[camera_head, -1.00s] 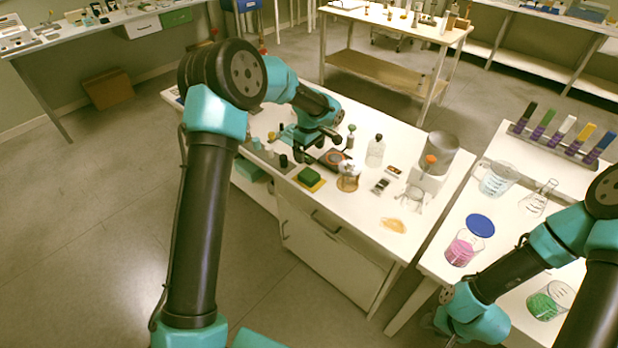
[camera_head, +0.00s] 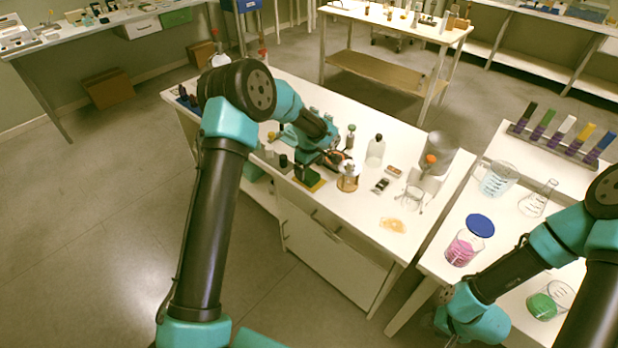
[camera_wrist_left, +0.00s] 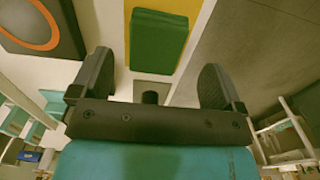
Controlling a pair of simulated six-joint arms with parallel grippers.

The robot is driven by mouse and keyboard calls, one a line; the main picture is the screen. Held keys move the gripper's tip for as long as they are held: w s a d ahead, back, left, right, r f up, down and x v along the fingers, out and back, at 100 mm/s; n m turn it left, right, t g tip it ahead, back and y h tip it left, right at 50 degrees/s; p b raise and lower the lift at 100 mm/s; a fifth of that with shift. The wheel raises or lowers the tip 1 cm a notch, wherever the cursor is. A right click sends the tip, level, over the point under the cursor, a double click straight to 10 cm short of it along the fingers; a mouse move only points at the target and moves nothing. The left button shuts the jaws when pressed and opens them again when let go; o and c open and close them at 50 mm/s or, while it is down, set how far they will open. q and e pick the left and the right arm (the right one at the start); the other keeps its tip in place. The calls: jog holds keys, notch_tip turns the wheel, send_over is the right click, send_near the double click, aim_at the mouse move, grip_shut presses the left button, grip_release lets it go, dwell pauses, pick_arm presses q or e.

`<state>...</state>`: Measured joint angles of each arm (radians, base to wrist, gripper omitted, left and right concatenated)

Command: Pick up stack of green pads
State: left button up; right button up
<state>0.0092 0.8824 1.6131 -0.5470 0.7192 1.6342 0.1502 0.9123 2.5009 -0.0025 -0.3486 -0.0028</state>
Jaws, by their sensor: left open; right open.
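The stack of green pads (camera_wrist_left: 158,40) lies on a yellow mat (camera_wrist_left: 189,20) at the front edge of the white table. In the head view the green stack (camera_head: 308,175) is partly hidden by my left gripper (camera_head: 318,163). In the left wrist view my left gripper (camera_wrist_left: 155,85) is open and empty, with the stack just ahead of and between its two fingers, not held. My right arm (camera_head: 515,275) reaches over the right table; its fingertips cannot be made out.
A dark plate with an orange ring (camera_wrist_left: 35,20) is beside the mat. The floor in front is free.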

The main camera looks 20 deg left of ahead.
aim_at(309, 174)
pick_arm(q)
jog(key=f, duration=0.4)
jog(key=shift+w+f, duration=0.2)
jog(key=c, duration=1)
